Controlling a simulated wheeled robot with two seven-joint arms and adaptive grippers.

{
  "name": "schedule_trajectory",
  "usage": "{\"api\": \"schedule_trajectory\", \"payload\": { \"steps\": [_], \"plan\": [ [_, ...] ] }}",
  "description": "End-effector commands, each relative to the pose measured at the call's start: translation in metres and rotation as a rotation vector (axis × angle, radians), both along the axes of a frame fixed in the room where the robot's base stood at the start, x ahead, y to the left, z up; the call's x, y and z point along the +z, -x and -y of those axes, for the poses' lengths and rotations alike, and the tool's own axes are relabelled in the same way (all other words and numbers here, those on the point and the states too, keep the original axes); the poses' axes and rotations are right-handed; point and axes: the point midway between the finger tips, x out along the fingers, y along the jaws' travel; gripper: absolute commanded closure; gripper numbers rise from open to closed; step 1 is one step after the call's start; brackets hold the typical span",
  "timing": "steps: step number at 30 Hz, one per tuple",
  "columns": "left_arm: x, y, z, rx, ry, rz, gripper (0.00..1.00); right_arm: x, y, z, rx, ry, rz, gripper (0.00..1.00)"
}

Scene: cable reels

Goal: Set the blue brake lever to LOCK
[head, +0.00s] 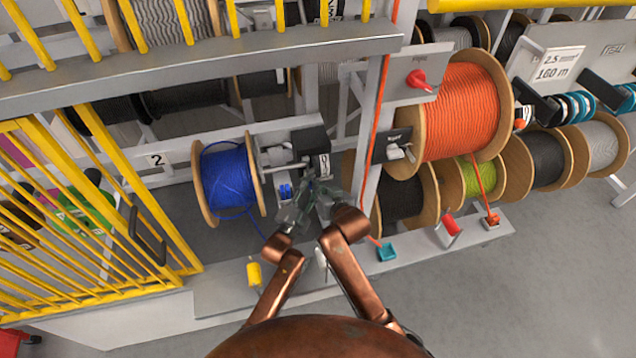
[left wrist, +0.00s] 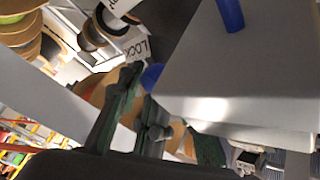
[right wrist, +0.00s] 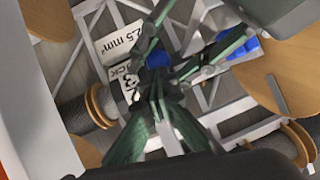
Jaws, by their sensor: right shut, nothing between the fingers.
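A rounded blue knob, apparently the brake lever's end (right wrist: 158,56), shows just beyond my right fingertips; I cannot tell if they touch. A blue knob (left wrist: 152,76) also shows behind my left fingers in the left wrist view. The white LOCK label (left wrist: 138,48) is near it, and part of a label (right wrist: 127,80) shows in the right wrist view. My right gripper (right wrist: 160,88) is shut and empty. My left gripper (left wrist: 142,82) has its fingers apart with nothing seen between them. In the head view both grippers hide the lever, so its setting cannot be told.
The blue cable reel (head: 228,180) stands left of the grippers. The orange reel (head: 466,112) is at the right, with a red knob (head: 418,78) near it. Yellow railing (head: 95,200) closes the left side. A grey box (left wrist: 235,75) fills the left wrist view's right half.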

Motion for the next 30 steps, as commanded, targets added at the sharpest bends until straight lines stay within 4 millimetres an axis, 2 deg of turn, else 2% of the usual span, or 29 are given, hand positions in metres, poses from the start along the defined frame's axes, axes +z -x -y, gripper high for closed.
{"api": "schedule_trajectory", "payload": {
  "steps": [4,14,17,30],
  "plan": [
    [0.002,-0.001,0.0,0.0,0.0,0.005,0.59,0.002,0.0,0.0,0.001,-0.001,0.003,1.0],
    [0.004,-0.001,0.0,0.001,0.001,-0.001,0.59,0.007,0.0,-0.001,0.001,-0.002,0.007,1.0],
    [0.008,-0.001,-0.001,0.001,0.006,-0.019,0.59,0.017,0.0,-0.001,0.001,-0.002,0.01,1.0],
    [0.033,-0.001,-0.001,0.003,0.065,-0.19,0.59,0.084,0.0,-0.001,0.001,-0.003,0.021,1.0]
  ]
}}
